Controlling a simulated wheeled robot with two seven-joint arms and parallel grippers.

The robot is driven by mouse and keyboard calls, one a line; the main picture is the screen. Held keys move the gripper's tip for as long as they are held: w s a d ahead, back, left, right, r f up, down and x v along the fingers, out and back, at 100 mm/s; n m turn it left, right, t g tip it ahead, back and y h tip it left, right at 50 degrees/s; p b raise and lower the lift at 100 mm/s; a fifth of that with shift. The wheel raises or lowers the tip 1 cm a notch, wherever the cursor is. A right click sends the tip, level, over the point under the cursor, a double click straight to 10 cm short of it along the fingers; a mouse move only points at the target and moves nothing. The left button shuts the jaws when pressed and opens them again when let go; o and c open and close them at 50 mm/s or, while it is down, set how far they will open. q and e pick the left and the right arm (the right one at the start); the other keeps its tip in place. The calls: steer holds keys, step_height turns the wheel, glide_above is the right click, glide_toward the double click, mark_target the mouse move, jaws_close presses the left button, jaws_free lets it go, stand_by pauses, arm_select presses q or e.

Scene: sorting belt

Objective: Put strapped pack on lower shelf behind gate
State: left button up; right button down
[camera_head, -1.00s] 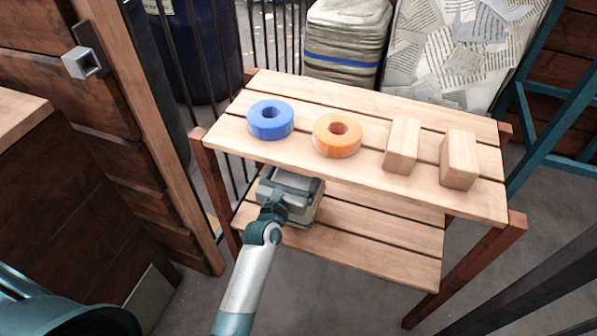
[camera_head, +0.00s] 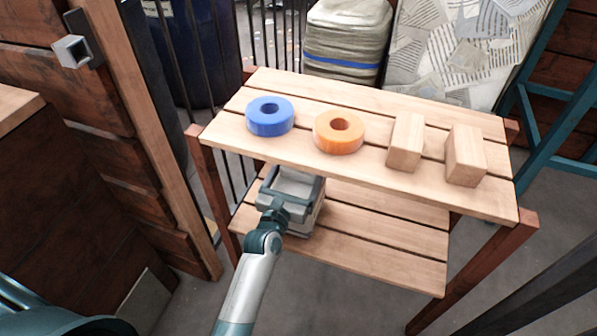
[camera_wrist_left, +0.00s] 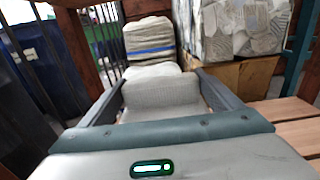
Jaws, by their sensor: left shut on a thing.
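A grey pack (camera_head: 306,222) is in my left gripper (camera_head: 292,188) at the left part of the lower shelf (camera_head: 375,245), under the top's front edge. The gripper hides much of it. In the left wrist view the two fingers (camera_wrist_left: 160,84) lie on either side of the pale pack (camera_wrist_left: 160,97). No strap on it is clear to me, and I cannot tell whether it touches the shelf boards. A plank panel with a metal latch (camera_head: 72,51), perhaps the gate, stands at the left. My right gripper is not in view.
The slatted top (camera_head: 350,172) holds a blue ring (camera_head: 269,123), an orange ring (camera_head: 326,145) and two wooden blocks (camera_head: 405,146). A blue-banded bale (camera_head: 343,68) and a paper bale stand behind. Dark bars cross the lower right. The lower shelf's right part is clear.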

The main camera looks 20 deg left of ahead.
arm_select(q)
steer(key=o, duration=2)
steer(key=shift+r, duration=0.15)
steer(key=s, duration=1.2)
steer(key=shift+a+p, duration=0.2)
steer(key=shift+p, duration=0.1)
